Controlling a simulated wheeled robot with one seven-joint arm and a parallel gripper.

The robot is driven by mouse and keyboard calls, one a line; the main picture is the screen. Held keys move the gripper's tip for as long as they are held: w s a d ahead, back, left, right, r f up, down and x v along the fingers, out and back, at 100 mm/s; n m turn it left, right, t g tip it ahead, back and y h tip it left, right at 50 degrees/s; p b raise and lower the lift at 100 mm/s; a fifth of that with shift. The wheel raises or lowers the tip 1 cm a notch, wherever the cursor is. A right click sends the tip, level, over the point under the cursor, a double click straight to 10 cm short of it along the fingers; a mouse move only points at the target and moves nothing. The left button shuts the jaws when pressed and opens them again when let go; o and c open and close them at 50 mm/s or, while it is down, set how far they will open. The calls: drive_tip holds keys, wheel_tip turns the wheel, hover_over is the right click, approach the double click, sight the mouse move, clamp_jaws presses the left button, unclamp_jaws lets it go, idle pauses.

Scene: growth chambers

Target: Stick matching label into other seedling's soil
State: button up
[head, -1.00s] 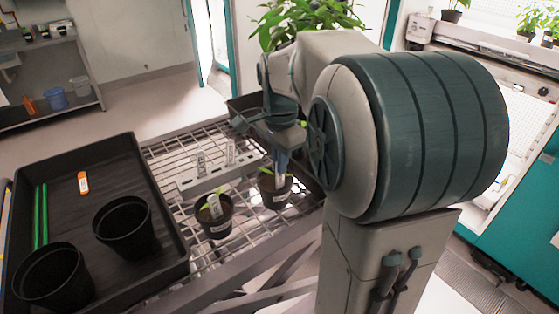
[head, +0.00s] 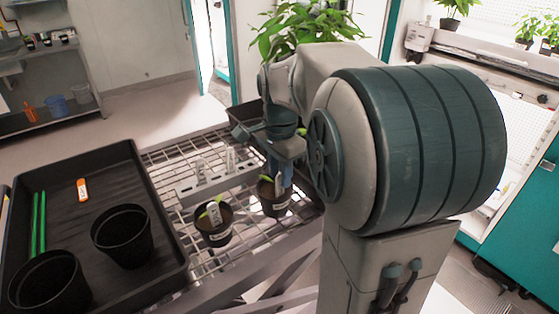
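Two small black seedling pots stand on the wire rack. The left pot (head: 213,228) has a green sprout and a white label (head: 214,211) upright in its soil. The right pot (head: 274,204) has a sprout at its left side. My gripper (head: 280,178) points down just over the right pot, its fingers near the soil. A pale label (head: 279,188) shows low between or beside the fingers, at the right pot's soil. My fingers and wrist partly cover it, so I cannot tell whether they grip it or whether its tip is in the soil.
A grey label holder (head: 215,181) with two upright white labels (head: 231,159) stands behind the pots. At left, a black tray (head: 165,265) holds two empty black pots (head: 122,235), green stakes (head: 38,220) and an orange-and-white object (head: 82,189). A leafy plant stands behind my arm.

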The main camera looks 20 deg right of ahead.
wheel_tip(320, 180, up, 22)
drive_tip(key=p, duration=0.8)
drive_tip(key=shift+f, duration=0.2)
idle(0.7)
